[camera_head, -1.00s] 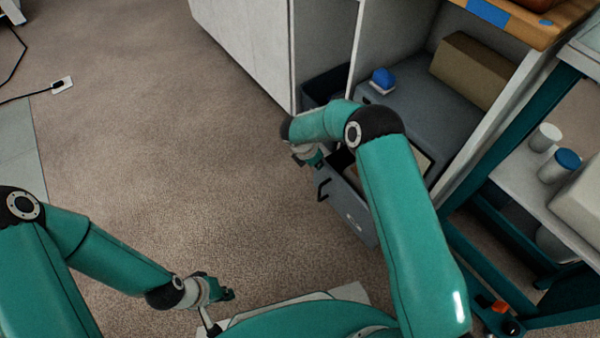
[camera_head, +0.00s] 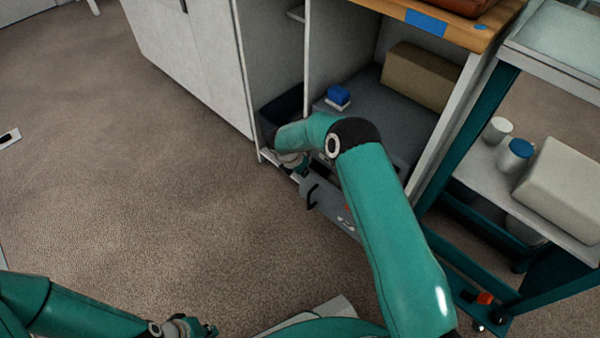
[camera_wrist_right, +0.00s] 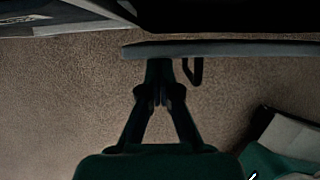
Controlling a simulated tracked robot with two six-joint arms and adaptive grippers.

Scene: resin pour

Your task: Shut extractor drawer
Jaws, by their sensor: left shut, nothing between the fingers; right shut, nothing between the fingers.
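The grey extractor (camera_head: 362,118) sits low in the open cabinet. Its drawer front (camera_head: 340,214) has a black handle (camera_head: 312,195) and is close to the extractor body; my right arm partly hides the gap between them. My right gripper (camera_head: 302,172) is shut and empty at the drawer front, left of the handle. In the right wrist view the shut fingertips (camera_wrist_right: 160,92) meet or nearly meet the drawer front (camera_wrist_right: 235,48), beside the handle (camera_wrist_right: 192,72); contact is hard to tell. My left gripper (camera_head: 207,328) is shut, low over the floor, far from the drawer.
A dark bin (camera_head: 280,112) stands left of the extractor. A blue-topped item (camera_head: 338,96) and a brown box (camera_head: 420,75) rest on the extractor. A teal-framed trolley (camera_head: 480,125) with containers stands at the right.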

